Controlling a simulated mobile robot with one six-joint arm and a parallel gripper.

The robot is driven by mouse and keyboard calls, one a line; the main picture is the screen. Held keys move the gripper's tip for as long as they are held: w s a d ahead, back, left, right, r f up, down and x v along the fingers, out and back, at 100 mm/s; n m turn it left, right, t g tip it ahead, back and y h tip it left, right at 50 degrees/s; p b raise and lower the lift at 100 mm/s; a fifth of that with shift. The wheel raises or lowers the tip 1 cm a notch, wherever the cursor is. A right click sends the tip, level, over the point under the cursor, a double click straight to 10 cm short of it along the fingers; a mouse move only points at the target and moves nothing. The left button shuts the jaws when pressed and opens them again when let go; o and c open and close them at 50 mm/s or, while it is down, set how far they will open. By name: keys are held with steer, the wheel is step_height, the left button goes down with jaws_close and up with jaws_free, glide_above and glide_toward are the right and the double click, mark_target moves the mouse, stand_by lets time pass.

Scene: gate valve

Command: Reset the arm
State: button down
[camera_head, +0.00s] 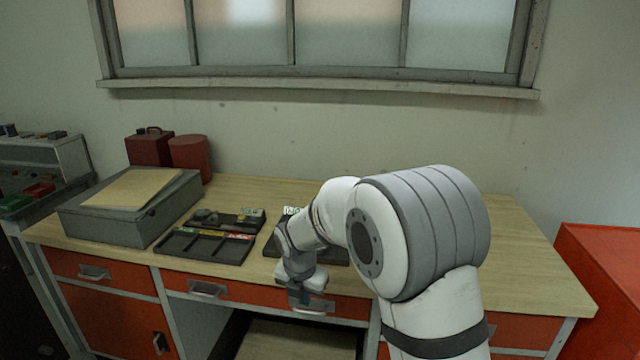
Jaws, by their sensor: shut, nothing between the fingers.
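My white and grey arm reaches in from the lower right over the workbench (520,235) and bends down to the left. My gripper (303,302) is small and dark at the end of the wrist, by the bench's front edge, in front of a drawer. It is shut, with nothing seen held in it. The fingertips are hard to make out at this size. My forearm and wrist hide part of a dark tray (338,255) behind them. No gate valve can be made out.
A dark sectioned tray (205,246) lies left of my wrist. A grey box (130,208), a red can (148,148) and a red cylinder (190,155) stand at the left. Orange drawers (100,270) line the bench front. A red cabinet (600,275) stands right. The bench's right end is clear.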

steer(key=s+d+r+m, duration=0.9)
steer(key=s+d+m, duration=0.25)
steer(key=m, duration=0.25)
steer(key=s+d+m, duration=0.4)
steer(key=s+m, duration=0.3)
steer(key=m, duration=0.2)
steer(key=s+d+r+m, duration=0.1)
steer(key=s+d+m, duration=0.3)
steer(key=s+m, duration=0.4)
steer(key=shift+d+r+m, duration=0.3)
steer(key=shift+m, duration=0.2)
steer(key=shift+s, duration=0.1)
